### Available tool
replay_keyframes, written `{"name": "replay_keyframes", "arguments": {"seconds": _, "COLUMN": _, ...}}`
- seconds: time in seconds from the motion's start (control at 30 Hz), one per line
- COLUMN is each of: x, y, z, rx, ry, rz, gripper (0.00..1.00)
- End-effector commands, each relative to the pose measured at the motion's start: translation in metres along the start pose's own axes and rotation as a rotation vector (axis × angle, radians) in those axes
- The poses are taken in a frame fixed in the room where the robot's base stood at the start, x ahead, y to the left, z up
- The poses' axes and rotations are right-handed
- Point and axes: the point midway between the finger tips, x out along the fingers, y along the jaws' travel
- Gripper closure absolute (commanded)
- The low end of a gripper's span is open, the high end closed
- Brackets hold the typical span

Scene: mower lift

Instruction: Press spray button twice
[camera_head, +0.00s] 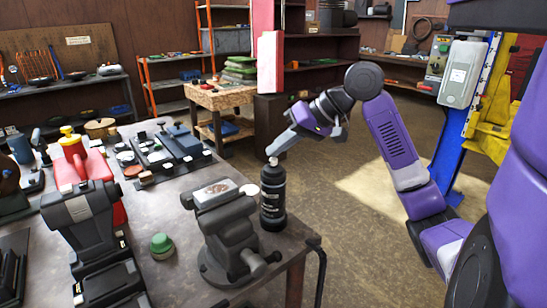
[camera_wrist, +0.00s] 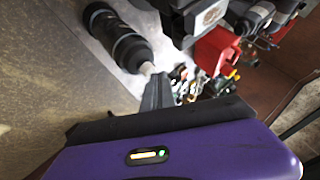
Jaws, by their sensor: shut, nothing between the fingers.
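A black spray bottle (camera_head: 272,203) with a small pale button on top stands upright near the right edge of the workbench, beside the vise. In the wrist view the bottle (camera_wrist: 119,39) shows at the upper left, with its pale button (camera_wrist: 147,68) pointing toward my fingers. My gripper (camera_head: 271,153) is shut and empty, reaching down from the upper right, its fingertips just over the button. In the wrist view my gripper (camera_wrist: 158,78) has its fingertips right by the button. I cannot tell whether they touch it or whether it is pressed down.
A grey vise (camera_head: 228,235) stands close left of the bottle. The floor right of the bench is open; a blue and yellow lift post (camera_head: 465,120) stands beyond.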

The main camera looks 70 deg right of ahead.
Motion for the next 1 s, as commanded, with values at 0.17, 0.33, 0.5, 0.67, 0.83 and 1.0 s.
{"name": "replay_keyframes", "arguments": {"seconds": 0.17, "x": -0.012, "y": -0.009, "z": -0.009, "rx": 0.000, "ry": 0.000, "rz": 0.000, "gripper": 1.00}}
{"name": "replay_keyframes", "arguments": {"seconds": 0.33, "x": -0.023, "y": -0.017, "z": -0.017, "rx": 0.000, "ry": 0.001, "rz": -0.001, "gripper": 1.00}}
{"name": "replay_keyframes", "arguments": {"seconds": 0.5, "x": -0.034, "y": -0.025, "z": -0.025, "rx": -0.001, "ry": 0.000, "rz": -0.001, "gripper": 1.00}}
{"name": "replay_keyframes", "arguments": {"seconds": 0.67, "x": -0.042, "y": -0.030, "z": -0.030, "rx": 0.000, "ry": 0.001, "rz": 0.000, "gripper": 1.00}}
{"name": "replay_keyframes", "arguments": {"seconds": 0.83, "x": -0.041, "y": -0.030, "z": -0.030, "rx": 0.000, "ry": 0.001, "rz": 0.000, "gripper": 1.00}}
{"name": "replay_keyframes", "arguments": {"seconds": 1.0, "x": -0.041, "y": -0.030, "z": -0.030, "rx": 0.000, "ry": 0.001, "rz": 0.000, "gripper": 1.00}}
